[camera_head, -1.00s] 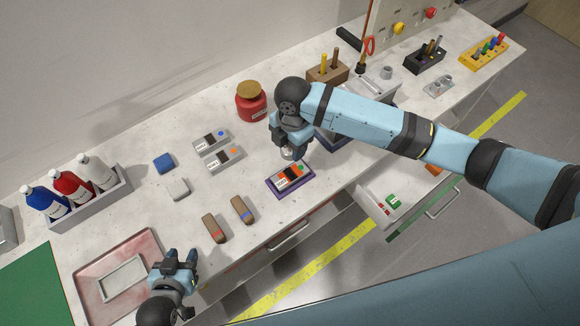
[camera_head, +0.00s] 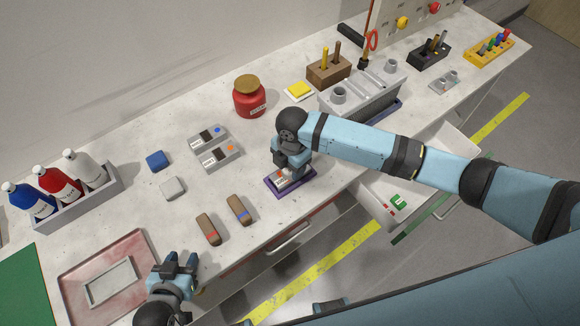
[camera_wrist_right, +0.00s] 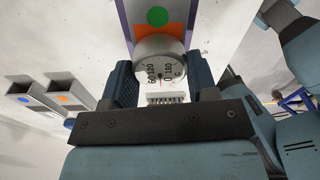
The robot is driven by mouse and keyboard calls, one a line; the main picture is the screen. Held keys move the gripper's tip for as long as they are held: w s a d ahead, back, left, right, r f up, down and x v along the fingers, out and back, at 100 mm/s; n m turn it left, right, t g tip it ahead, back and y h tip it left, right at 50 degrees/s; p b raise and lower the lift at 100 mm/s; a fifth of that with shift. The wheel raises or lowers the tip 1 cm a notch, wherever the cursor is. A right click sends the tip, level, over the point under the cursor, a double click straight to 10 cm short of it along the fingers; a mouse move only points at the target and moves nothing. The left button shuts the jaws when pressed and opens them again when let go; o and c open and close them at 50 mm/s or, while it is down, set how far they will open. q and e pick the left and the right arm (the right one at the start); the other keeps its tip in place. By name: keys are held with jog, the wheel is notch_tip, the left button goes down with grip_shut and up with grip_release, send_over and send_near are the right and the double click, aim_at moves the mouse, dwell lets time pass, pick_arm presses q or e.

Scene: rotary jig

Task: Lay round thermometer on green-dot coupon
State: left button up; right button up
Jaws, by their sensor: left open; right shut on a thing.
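The round thermometer (camera_wrist_right: 160,65) has a white dial with numbers and a grey rim. My right gripper (camera_wrist_right: 162,85) is shut on it. In the head view my right gripper (camera_head: 290,165) is low over the green-dot coupon (camera_head: 283,182), which lies on a purple pad (camera_head: 270,183) and is partly hidden by the gripper. In the right wrist view the coupon's green dot (camera_wrist_right: 157,17) and orange patch show just beyond the dial. The dial overlaps the coupon; I cannot tell whether they touch. My left gripper (camera_head: 180,263) is open and empty near the pink tray.
A blue-dot coupon (camera_head: 208,138) and an orange-dot coupon (camera_head: 220,155) lie behind. Two brown blocks (camera_head: 208,229) are at the front left. A red jar (camera_head: 249,98) and a grey jig (camera_head: 362,96) stand farther back. An open drawer (camera_head: 400,195) juts out at the right.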

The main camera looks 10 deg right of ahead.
pick_arm(q)
jog(key=shift+d+r, duration=0.1)
jog(key=shift+r, duration=0.15)
pick_arm(e)
jog(key=o, duration=1)
jog(key=shift+f, duration=0.1)
jog(key=shift+c, duration=0.2)
